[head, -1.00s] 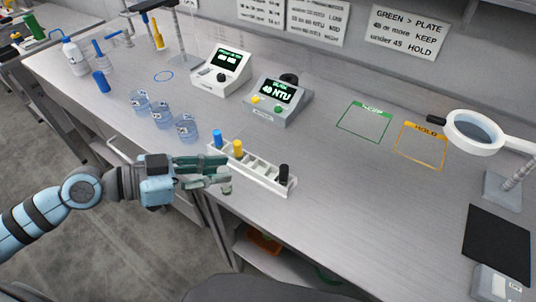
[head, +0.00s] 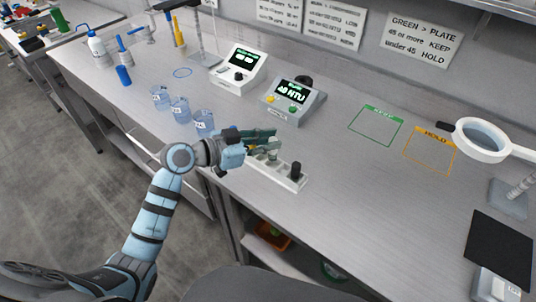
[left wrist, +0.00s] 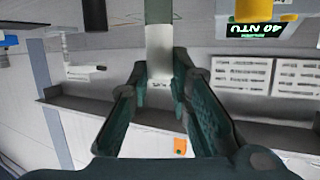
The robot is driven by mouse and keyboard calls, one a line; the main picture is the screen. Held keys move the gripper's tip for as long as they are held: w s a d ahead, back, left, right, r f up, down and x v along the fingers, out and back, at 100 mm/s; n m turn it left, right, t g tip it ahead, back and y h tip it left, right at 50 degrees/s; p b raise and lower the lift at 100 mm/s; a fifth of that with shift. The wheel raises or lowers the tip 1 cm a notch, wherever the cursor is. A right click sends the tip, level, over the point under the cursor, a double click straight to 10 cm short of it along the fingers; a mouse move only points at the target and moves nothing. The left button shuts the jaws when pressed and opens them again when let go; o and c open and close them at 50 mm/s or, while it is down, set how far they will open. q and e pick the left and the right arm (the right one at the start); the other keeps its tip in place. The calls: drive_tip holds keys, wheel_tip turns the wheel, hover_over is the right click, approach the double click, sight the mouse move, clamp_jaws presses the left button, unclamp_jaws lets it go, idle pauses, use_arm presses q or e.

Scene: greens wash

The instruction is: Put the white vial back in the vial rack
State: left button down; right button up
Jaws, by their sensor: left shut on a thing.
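My left gripper (head: 272,142) is over the white vial rack (head: 290,183), in front of the turbidity meter. It is shut on the white vial (left wrist: 159,45), which shows pale between the two fingers (left wrist: 160,80) in the left wrist view. In the head view the fingers mostly hide the vial. I cannot tell whether its lower end touches the rack. A black vial (head: 296,170) stands in the rack's right end. The gripper hides the rack's left part. A yellow thing (left wrist: 253,10) shows at the top of the left wrist view. My right gripper is not in view.
The meter (head: 293,100) reading 40 NTU stands behind the rack, with another white instrument (head: 239,70) to its left. Several clear beakers (head: 203,122) stand left of the gripper. Green KEEP (head: 376,126) and yellow HOLD (head: 430,150) outlines lie empty at right.

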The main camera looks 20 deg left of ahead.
use_arm(q)
wheel_tip(320, 180, down, 4)
drive_tip(key=shift+w+d+f+b, duration=0.1)
drive_tip(key=shift+f+b, duration=0.1)
drive_tip(key=shift+b, duration=0.15)
drive_tip(key=shift+f, duration=0.15)
drive_tip(key=c, duration=1.5)
unclamp_jaws()
